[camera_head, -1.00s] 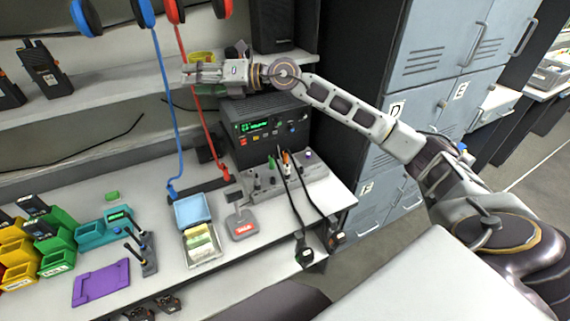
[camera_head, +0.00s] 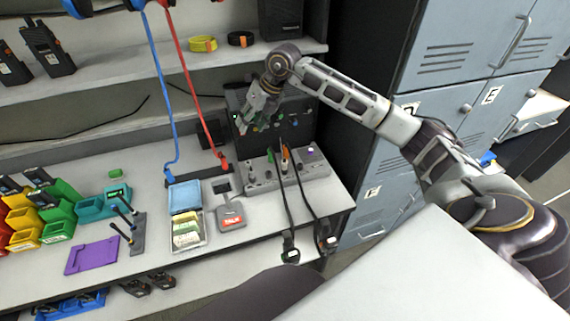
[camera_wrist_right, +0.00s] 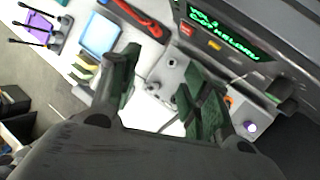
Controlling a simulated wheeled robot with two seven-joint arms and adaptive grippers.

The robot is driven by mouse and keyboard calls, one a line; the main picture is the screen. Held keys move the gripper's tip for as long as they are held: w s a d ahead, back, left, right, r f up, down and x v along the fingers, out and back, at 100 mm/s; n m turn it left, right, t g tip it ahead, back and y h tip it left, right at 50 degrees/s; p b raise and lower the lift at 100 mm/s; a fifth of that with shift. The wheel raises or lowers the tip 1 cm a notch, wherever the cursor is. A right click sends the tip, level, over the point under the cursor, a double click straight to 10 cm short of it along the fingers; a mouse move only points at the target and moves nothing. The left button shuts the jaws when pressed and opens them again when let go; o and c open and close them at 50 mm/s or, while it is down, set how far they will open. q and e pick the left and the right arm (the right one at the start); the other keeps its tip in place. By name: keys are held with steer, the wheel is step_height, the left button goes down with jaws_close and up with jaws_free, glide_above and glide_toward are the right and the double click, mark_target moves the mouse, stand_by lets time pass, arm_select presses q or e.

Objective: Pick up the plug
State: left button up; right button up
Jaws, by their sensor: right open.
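A grey socket panel (camera_head: 318,172) sits on the desk below the radio. Two black cables run from upright connectors on it, one orange-marked (camera_head: 286,160), over the desk's front edge. They end in two dark plug-like pieces, a left one (camera_head: 290,248) and a right one (camera_head: 326,238). I cannot tell which piece is the plug. My right gripper (camera_head: 252,112) hangs in front of the radio, above the panel, open and empty. The right wrist view shows its two green-grey fingers (camera_wrist_right: 160,95) spread apart over the panel (camera_wrist_right: 172,78). My left gripper is not in view.
The radio (camera_wrist_right: 225,40) with green display is close to my right gripper. A red headset cord (camera_head: 190,95) and a blue one (camera_head: 158,90) hang left of it. Lockers (camera_head: 460,65) stand right. A card tray (camera_head: 187,250) and a grey red-labelled device (camera_head: 230,216) lie left of the panel.

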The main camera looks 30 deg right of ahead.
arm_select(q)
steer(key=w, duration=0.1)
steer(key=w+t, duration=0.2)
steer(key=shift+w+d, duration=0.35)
arm_select(e)
steer(key=s+d+f+m+g+h, duration=0.2)
steer(key=s+d+g+h, duration=0.2)
steer(key=s+d, duration=0.3)
steer(key=shift+s+f+m, duration=0.15)
steer(key=shift+f+m, duration=0.15)
steer(key=shift+m, duration=0.1)
steer(key=shift+f, duration=0.15)
glide_above(284, 160)
step_height(284, 160, down, 7)
steer(key=shift+r, duration=0.15)
steer(key=shift+f, duration=0.65)
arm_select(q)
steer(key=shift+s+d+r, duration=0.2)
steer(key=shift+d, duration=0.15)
arm_select(e)
steer(key=shift+f, duration=0.15)
steer(key=shift+f, duration=0.1)
